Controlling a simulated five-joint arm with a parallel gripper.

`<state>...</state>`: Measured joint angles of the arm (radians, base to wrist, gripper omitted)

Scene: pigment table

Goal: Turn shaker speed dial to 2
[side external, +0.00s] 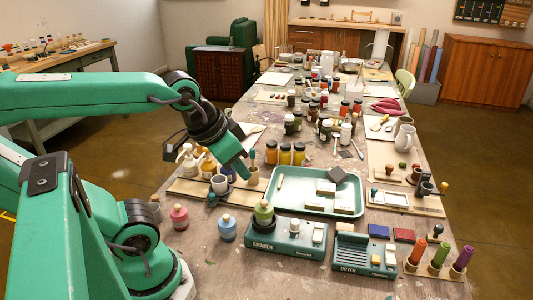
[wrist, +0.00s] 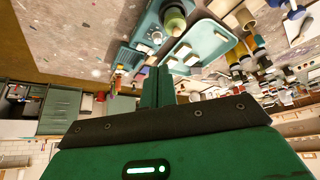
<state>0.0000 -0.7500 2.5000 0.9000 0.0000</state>
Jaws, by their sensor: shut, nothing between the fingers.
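The teal shaker (side external: 272,246) stands on the table at the front middle, with a green-bodied bottle (side external: 263,213) on its left part. A round pale dial (side external: 295,227) sits on its top, and a cream block-shaped part (side external: 318,236) is at its right end. The dial's number marks are too small to read. My gripper (side external: 246,170) is above and behind the shaker, clear of it, shut and empty. In the wrist view my closed fingers (wrist: 157,85) point towards the shaker (wrist: 147,24); its dial (wrist: 157,37) and bottle (wrist: 174,20) show beyond them.
A teal tray (side external: 290,205) with several blocks lies behind the shaker. A teal dryer (side external: 364,257) stands right of it. Pink (side external: 179,217) and blue (side external: 227,228) bottles stand to the left. Amber jars (side external: 285,154) and a white cup (side external: 219,184) are near my gripper.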

